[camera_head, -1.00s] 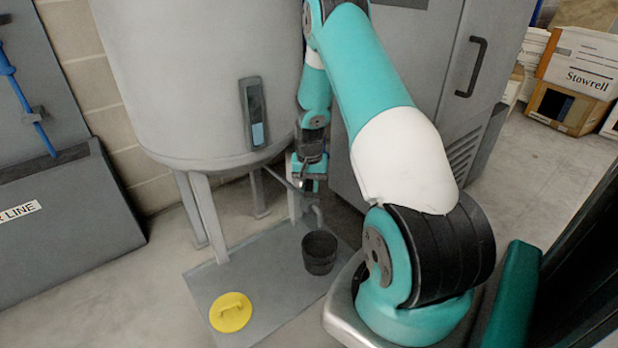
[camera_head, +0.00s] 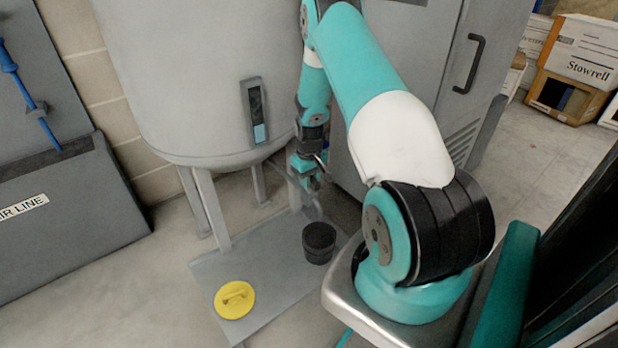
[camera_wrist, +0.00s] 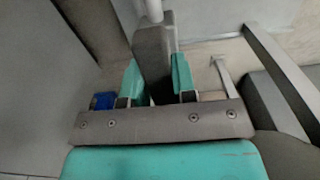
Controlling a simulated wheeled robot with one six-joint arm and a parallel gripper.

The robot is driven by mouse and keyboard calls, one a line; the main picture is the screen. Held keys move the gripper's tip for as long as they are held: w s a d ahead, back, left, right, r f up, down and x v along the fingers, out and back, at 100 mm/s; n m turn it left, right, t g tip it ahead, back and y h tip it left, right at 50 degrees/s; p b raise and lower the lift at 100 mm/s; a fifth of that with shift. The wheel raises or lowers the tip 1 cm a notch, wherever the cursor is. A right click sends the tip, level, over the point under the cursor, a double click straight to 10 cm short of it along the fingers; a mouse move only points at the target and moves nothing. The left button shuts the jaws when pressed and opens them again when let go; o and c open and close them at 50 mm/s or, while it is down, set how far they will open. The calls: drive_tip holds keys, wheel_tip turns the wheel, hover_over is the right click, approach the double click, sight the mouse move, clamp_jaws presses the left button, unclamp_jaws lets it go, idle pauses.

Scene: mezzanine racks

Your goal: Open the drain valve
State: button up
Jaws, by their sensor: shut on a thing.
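The large grey tank (camera_head: 195,70) stands on legs, with a thin outlet pipe under its right side, mostly hidden by my arm. My gripper (camera_head: 309,176) is low beside the tank's lower right edge, above and near the black bucket (camera_head: 319,237). In the wrist view my gripper (camera_wrist: 156,82) has its two teal fingers on either side of a dark grey bar (camera_wrist: 153,45), shut on it. The bar looks like the drain valve's handle, with a pale rod at its far end. The valve body is not clearly visible.
The bucket stands on a grey floor plate (camera_head: 215,272) with a yellow lid-like disc (camera_head: 234,299). A grey cabinet (camera_head: 420,75) is close right of my arm. A panel marked "AIR LINE" (camera_head: 60,215) is at left. Boxes (camera_head: 575,75) stand at the back right.

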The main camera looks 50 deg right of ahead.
idle(0.3)
drive_tip(key=o, duration=0.9)
wheel_tip(320, 180, up, 18)
drive_tip(key=p, duration=0.3)
drive_tip(key=shift+f, duration=0.25)
